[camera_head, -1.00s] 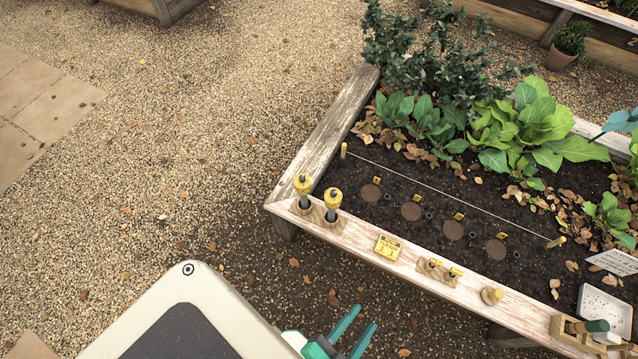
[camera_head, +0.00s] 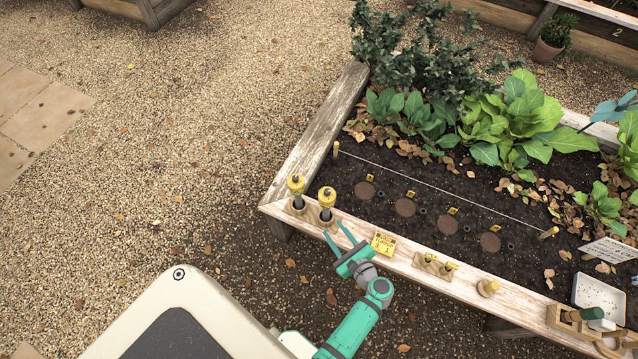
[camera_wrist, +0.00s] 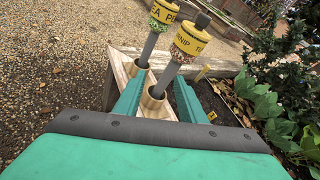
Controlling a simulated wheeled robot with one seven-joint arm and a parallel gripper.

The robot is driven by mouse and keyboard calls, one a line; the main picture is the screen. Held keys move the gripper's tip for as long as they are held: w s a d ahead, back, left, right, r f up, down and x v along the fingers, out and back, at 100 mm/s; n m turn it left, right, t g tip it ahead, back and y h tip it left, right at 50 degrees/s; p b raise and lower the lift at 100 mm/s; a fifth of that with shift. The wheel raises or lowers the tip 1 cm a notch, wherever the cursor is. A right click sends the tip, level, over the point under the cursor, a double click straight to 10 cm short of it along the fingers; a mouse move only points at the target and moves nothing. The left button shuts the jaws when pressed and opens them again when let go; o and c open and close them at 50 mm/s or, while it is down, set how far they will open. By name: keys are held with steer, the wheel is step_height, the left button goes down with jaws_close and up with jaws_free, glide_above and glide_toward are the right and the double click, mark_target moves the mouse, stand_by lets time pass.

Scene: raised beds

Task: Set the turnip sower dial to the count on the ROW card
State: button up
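The turnip sower (camera_head: 326,197), a grey tube with a yellow head, stands in a wooden holder at the bed's near left corner. Its yellow band (camera_wrist: 193,40) partly reads "NIP" in the wrist view. A similar sower (camera_head: 296,186) stands left of it, its band (camera_wrist: 163,11) partly lettered. Its dial setting is not readable. The yellow card (camera_head: 383,243) on the bed's front rail has print too small to read surely. My gripper (camera_head: 333,229) is open and empty, just in front of the turnip sower; its fingers (camera_wrist: 159,78) flank the view of that sower's holder.
Wooden pegs (camera_head: 435,264) and a knob (camera_head: 488,287) sit along the rail (camera_head: 410,270). Soil with round brown discs (camera_head: 405,207) and a string lies behind. Gravel at left is clear.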

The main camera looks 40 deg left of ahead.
mark_target(325, 190)
steer(key=w+a+r+y, duration=0.1)
steer(key=w+r, duration=0.1)
steer(key=w+a+r+m+g+y, duration=0.1)
steer(key=r, duration=0.2)
steer(key=w+r+y, duration=0.2)
steer(key=r, duration=0.1)
steer(key=shift+w+a+g, duration=0.3)
steer(key=shift+a, duration=0.1)
steer(key=shift+w+a+r, duration=0.1)
steer(key=shift+a, duration=0.15)
steer(key=x, duration=1)
steer(key=shift+a, duration=0.15)
